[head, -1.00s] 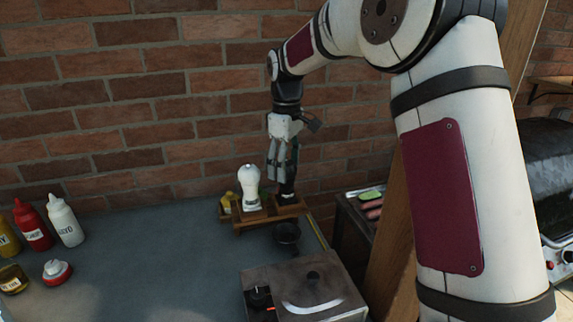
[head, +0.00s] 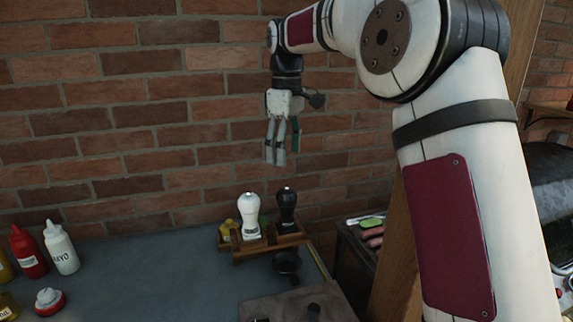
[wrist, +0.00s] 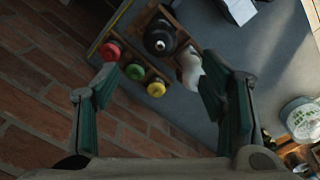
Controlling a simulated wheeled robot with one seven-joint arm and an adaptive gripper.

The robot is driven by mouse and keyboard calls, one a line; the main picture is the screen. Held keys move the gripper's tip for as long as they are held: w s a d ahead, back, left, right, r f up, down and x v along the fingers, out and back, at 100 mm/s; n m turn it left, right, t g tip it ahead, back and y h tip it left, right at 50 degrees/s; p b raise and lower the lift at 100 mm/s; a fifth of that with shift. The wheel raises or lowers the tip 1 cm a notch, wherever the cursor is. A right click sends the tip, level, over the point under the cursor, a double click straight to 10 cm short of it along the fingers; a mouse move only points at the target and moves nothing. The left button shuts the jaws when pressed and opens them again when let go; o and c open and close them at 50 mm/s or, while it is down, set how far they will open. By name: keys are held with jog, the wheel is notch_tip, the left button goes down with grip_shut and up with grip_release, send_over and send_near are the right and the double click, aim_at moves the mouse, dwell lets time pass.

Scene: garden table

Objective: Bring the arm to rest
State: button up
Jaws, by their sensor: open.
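My gripper (head: 276,160) hangs fingers-down in front of the brick wall in the head view, above the wooden rack and clear of it. It is empty. In the wrist view its two fingers (wrist: 158,105) stand wide apart with nothing between them but the scene below. Under it, a white mill (head: 249,215) and a black mill (head: 287,210) stand upright in the wooden rack (head: 262,248). In the wrist view the black mill (wrist: 160,38) and the white mill (wrist: 190,68) lie beyond the fingertips.
Red (wrist: 109,50), green (wrist: 135,71) and yellow (wrist: 156,88) round tops sit beside the mills. A small dark pan (head: 286,265) is before the rack. Sauce bottles, including a white one (head: 61,250), stand at left. The brick wall (head: 130,120) is close behind my gripper.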

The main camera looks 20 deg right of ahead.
jog(key=shift+r, duration=0.25)
jog(key=s+r+m+t, duration=0.1)
jog(key=s+r+m, duration=0.1)
jog(key=s, duration=0.7)
jog(key=s+r+m+t, duration=0.2)
jog(key=s, duration=0.8)
jog(key=s+f+m+t, duration=0.1)
jog(key=s+f+m, duration=0.1)
jog(key=s+f, duration=0.2)
jog(key=s+f+m+t, duration=0.1)
jog(key=s+f, duration=0.3)
jog(key=s, duration=0.7)
jog(key=shift+s+d+f+m, duration=0.15)
jog(key=shift+s+f+m, duration=0.15)
jog(key=shift+m, duration=0.6)
